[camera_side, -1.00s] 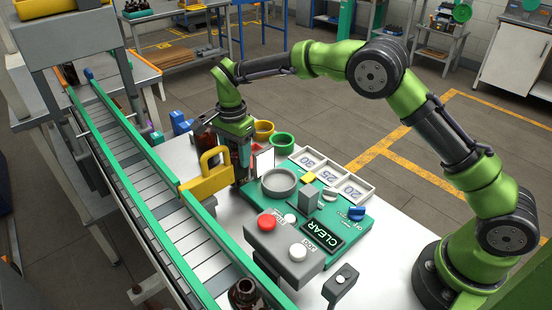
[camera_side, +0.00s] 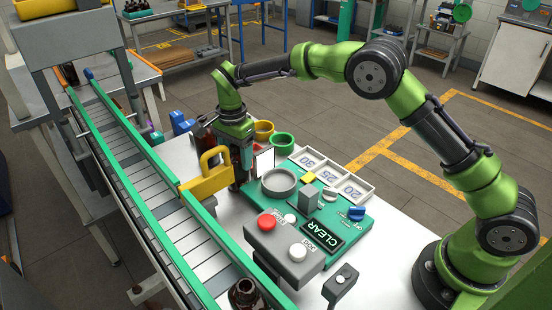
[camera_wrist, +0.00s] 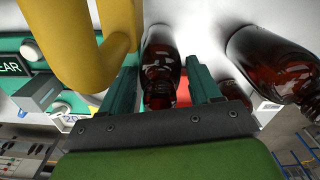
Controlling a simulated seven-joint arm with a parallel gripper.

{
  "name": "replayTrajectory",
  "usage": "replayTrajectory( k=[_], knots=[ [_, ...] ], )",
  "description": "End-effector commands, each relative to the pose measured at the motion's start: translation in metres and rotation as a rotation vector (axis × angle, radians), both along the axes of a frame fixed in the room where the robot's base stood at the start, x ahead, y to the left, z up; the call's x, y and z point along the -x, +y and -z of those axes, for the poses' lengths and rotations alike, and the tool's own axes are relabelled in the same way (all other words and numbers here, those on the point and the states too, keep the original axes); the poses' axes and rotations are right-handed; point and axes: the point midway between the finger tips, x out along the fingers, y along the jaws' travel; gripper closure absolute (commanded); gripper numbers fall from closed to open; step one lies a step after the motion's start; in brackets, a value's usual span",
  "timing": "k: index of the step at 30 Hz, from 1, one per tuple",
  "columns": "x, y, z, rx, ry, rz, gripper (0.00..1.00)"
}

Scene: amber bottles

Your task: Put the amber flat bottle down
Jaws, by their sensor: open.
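An amber bottle (camera_wrist: 160,62) stands between the two teal fingers of my gripper (camera_wrist: 163,90) in the wrist view, with its neck towards the palm. The jaws are open around it, with a gap on the finger sides. In the side view my gripper (camera_side: 240,165) points down at the white table, just right of the yellow bracket. The bottle there is mostly hidden by the fingers. I cannot tell its exact flat shape from these views.
More amber bottles stand close by: a large one (camera_wrist: 272,62) right of the fingers and a dark one (camera_side: 205,138) behind my gripper. The yellow bracket (camera_side: 208,178) is close on the left. The green control panel (camera_side: 345,235) lies to the right. Another bottle (camera_side: 245,294) is on the conveyor.

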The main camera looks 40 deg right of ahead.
Motion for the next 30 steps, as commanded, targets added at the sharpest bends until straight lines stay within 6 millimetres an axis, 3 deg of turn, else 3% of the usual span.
replayTrajectory(
  k=[12,22,26,30],
  knots=[
    [-0.001,0.0,-0.085,0.0,-0.005,0.0,0.38],
    [0.004,-0.005,-0.123,-0.009,-0.012,-0.019,0.38],
    [0.021,-0.023,-0.153,-0.042,-0.06,-0.104,0.38],
    [0.06,-0.05,-0.191,-0.08,-0.155,-0.262,0.38]
  ],
)
